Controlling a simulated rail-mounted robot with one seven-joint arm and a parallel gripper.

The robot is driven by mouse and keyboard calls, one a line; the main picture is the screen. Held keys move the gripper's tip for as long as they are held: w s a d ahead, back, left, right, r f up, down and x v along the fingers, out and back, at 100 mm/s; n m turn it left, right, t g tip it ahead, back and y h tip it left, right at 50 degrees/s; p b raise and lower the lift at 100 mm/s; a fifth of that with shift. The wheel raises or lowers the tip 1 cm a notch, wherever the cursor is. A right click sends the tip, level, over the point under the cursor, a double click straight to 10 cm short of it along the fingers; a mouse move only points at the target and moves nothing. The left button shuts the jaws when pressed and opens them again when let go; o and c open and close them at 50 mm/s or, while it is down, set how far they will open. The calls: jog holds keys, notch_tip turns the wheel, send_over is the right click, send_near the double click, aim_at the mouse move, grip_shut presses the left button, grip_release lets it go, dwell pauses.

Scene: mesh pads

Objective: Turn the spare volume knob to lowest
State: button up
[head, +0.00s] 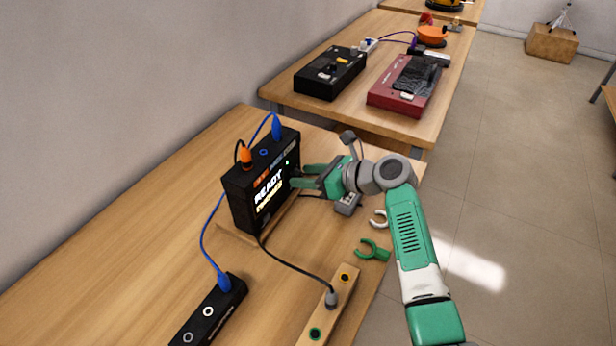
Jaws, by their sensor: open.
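A black box (238,202) with a lit screen reading "READY" stands upright on the near wooden table. My green gripper (298,176) is open at the box's right edge, with its fingers pointing left toward it. I cannot tell whether the fingertips touch the box. No volume knob can be clearly made out; the fingers cover part of the box's right side.
Blue cables and an orange plug (245,158) are on the box's top. A black strip (210,312) and a wooden strip (337,292) lie in front. A green clip (373,251) is near the right edge. The left tabletop is clear.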

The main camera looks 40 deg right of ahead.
grip_shut()
jog(key=r+p, duration=0.1)
jog(key=p, duration=0.4)
jog(key=shift+a+n, duration=0.15)
jog(key=shift+n, duration=0.25)
jog(key=n+h+p, duration=0.1)
jog(key=p, duration=0.3)
jog(key=shift+a+r+p, duration=0.1)
jog(key=shift+p, duration=0.3)
jog(key=shift+f+n+t+h+p, duration=0.2)
jog(key=shift+n+t+h+p, duration=0.1)
jog(key=shift+p, duration=0.25)
jog(key=shift+s+f+n+t+h+p, duration=0.1)
jog(key=shift+f+n+t+h+p, duration=0.35)
jog(key=shift+n, duration=0.45)
jog(key=shift+a+f+n+h+b, duration=0.2)
jog(key=shift+n+h+b, duration=0.4)
jog(key=shift+n, duration=0.4)
jog(key=n+b, duration=0.1)
jog(key=n+t+h+b, duration=0.1)
jog(key=b, duration=0.1)
jog(key=shift+s+f+n+t, duration=0.1)
jog(key=shift+f+n+t, duration=0.15)
jog(key=shift+n, duration=0.15)
jog(key=shift+r+n+t+h+b, duration=0.1)
jog(key=shift+n+t+h+b, duration=0.35)
jog(key=shift+n+b, duration=0.7)
jog(key=shift+r+b, duration=0.1)
jog(key=shift+b, duration=0.2)
